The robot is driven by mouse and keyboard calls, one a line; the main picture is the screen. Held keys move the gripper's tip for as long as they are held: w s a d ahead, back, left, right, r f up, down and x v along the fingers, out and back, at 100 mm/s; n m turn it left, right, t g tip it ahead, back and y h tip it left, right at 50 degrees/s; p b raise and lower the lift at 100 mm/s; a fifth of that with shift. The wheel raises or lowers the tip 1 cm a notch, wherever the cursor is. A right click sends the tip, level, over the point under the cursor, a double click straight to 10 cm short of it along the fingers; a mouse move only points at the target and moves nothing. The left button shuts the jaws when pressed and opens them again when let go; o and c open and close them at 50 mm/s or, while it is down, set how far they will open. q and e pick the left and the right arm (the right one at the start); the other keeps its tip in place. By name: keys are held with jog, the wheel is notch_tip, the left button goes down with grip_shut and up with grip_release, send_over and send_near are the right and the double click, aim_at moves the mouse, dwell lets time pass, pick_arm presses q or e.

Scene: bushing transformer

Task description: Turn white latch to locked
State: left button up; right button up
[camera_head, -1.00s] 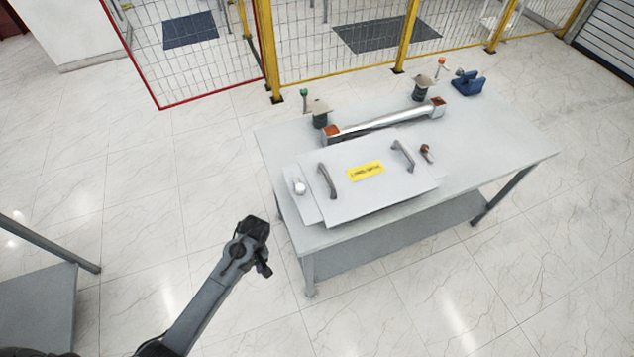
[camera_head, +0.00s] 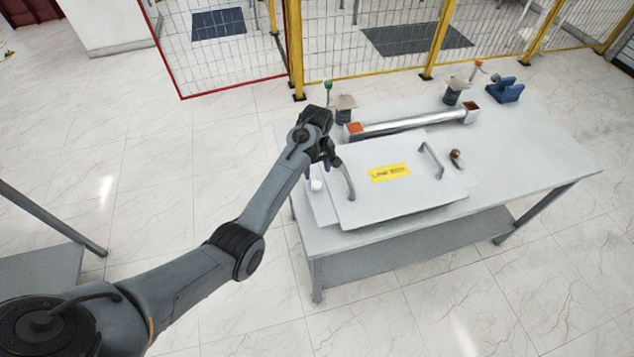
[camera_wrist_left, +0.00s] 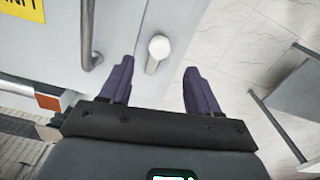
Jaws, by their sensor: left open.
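The white latch (camera_head: 316,185) is a round knob at the left end of the grey link box (camera_head: 400,190), on the table. In the left wrist view the white latch (camera_wrist_left: 158,50) shows with a short shank below its head. It lies ahead of and between the two purple fingers of my left gripper (camera_wrist_left: 160,80), which is open and empty. In the head view my left gripper (camera_head: 322,168) is just above and beside the latch, its fingers mostly hidden behind the wrist. I cannot tell whether the fingers touch the latch. My right gripper is not in view.
The grey table (camera_head: 540,170) also holds a metal bar (camera_head: 415,122) with copper-coloured ends and a blue clamp-like object (camera_head: 505,90). A box handle (camera_head: 347,182) stands close to the latch. A yellow-framed fence (camera_head: 380,40) stands behind the table.

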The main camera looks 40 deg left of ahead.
aim_at(317, 184)
pick_arm(q)
notch_tip(317, 184, down, 8)
jog(key=shift+r, duration=0.2)
dwell(0.3)
